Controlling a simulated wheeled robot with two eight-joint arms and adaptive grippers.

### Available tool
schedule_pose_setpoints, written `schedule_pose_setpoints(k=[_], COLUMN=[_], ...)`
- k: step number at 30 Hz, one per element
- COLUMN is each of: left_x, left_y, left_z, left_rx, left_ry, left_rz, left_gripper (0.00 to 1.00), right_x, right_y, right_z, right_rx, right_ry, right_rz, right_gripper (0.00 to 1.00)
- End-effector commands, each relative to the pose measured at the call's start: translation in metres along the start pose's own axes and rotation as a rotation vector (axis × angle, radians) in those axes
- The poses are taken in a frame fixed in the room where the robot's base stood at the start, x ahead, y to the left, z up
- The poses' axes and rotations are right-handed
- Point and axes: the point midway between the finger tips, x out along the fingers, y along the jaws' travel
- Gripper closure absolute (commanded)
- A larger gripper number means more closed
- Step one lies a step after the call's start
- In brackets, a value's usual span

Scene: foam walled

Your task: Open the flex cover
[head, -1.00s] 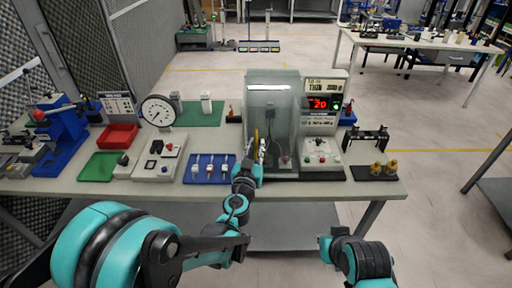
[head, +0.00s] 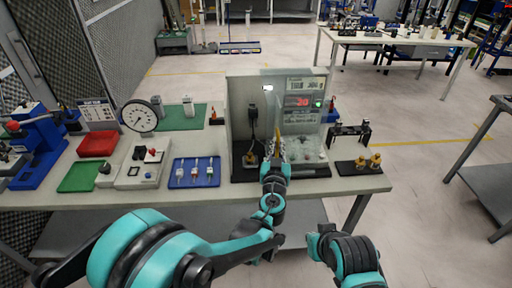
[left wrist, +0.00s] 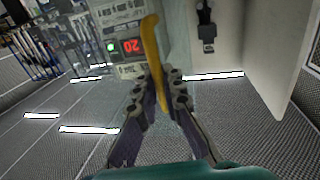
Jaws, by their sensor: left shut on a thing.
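The flex cover (head: 300,98) is a clear panel on the grey tester booth (head: 238,105). It stands swung to the right, in front of the display unit, and the booth's left part with a hanging black cable (head: 252,122) shows uncovered. My left gripper (head: 277,158) is shut on the cover's yellow handle (head: 277,138). The left wrist view shows the upright yellow handle (left wrist: 153,55) between the two fingers (left wrist: 163,80), with the red display (left wrist: 131,46) behind the clear panel. My right arm shows at bottom right, but I do not see its gripper.
Left of the booth stand a blue tray (head: 194,172) with several small parts, a switch box (head: 142,172), a red bin (head: 97,145) and a dial gauge (head: 138,116). A black holder with brass pieces (head: 358,167) lies at the right end. The aisle to the right is clear.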

Motion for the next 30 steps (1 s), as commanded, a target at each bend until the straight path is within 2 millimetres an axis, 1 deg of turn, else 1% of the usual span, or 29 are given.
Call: schedule_pose_setpoints(k=[1, 3, 6, 10, 14, 23, 24, 25, 30], left_x=[0.002, 0.005, 0.008, 0.011, 0.012, 0.012, 0.012, 0.012, 0.012], left_y=[0.015, 0.029, 0.044, 0.056, 0.062, 0.062, 0.062, 0.062, 0.062], left_z=[0.001, 0.001, 0.001, 0.0, 0.0, 0.0, 0.0, 0.0, 0.0], left_rx=[0.0, 0.0, 0.0, 0.0, 0.0, 0.0, 0.0, 0.0, 0.0], left_ry=[0.0, 0.0, 0.0, 0.0, 0.0, 0.0, 0.0, 0.0, 0.0], left_rz=[0.005, 0.005, 0.004, 0.002, 0.001, 0.0, 0.0, 0.0, 0.0], left_gripper=[1.0, 1.0, 1.0, 1.0, 1.0, 1.0, 0.9, 0.82, 0.82], right_x=[0.001, 0.001, 0.002, 0.002, 0.002, 0.002, 0.002, 0.002, 0.002], right_y=[0.0, 0.0, 0.0, 0.0, 0.0, 0.0, 0.0, 0.0, 0.0], right_z=[0.001, 0.001, 0.001, 0.001, 0.001, 0.001, 0.001, 0.001, 0.001], right_rx=[0.0, 0.0, 0.0, 0.0, 0.0, 0.0, 0.0, 0.0, 0.0], right_ry=[0.0, 0.0, 0.0, 0.0, 0.0, 0.0, 0.0, 0.0, 0.0], right_rz=[0.0, 0.0, 0.0, 0.0, 0.0, 0.0, 0.0, 0.0, 0.0], right_gripper=[1.0, 1.0, 1.0, 1.0, 1.0, 1.0, 1.0, 1.0, 1.0])
